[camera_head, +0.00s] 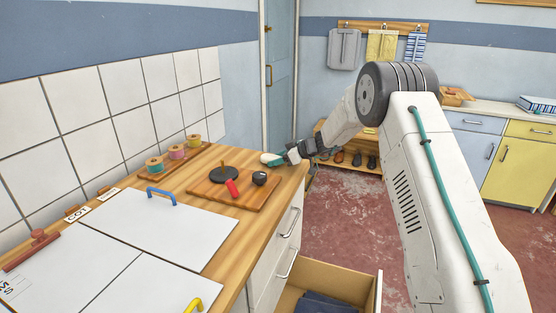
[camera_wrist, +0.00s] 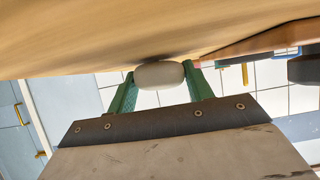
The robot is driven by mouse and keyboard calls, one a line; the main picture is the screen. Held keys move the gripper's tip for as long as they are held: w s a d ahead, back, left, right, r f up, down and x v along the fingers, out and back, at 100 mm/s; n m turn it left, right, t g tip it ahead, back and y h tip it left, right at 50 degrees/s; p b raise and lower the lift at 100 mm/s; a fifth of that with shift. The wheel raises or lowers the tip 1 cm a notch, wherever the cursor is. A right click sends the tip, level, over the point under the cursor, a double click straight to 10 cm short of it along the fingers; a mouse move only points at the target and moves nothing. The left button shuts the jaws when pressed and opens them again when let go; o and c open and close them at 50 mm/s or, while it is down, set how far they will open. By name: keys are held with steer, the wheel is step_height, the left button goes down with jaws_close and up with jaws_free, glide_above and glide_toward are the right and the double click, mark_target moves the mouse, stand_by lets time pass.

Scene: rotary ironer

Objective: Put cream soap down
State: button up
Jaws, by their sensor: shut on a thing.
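The cream soap (camera_head: 267,157) is a small pale oval at the far end of the wooden counter (camera_head: 285,178). My gripper (camera_head: 279,160) reaches in from the right, low over the counter, and is shut on the soap. In the wrist view the soap (camera_wrist: 160,75) sits crosswise between my two green fingers (camera_wrist: 160,88), with the wood surface right beside it. I cannot tell whether the soap touches the counter.
A wooden board (camera_head: 212,199) near the gripper holds a black disc (camera_head: 224,175), a red-handled piece (camera_head: 232,188) and a dark knob (camera_head: 259,178). Thread spools (camera_head: 177,152) stand along the tiled wall. White panels (camera_head: 125,225) cover the nearer counter. A drawer (camera_head: 345,275) below is open.

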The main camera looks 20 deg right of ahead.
steer(key=shift+f, duration=0.1)
steer(key=o, duration=0.6)
steer(key=shift+f, duration=0.1)
steer(key=o, duration=0.4)
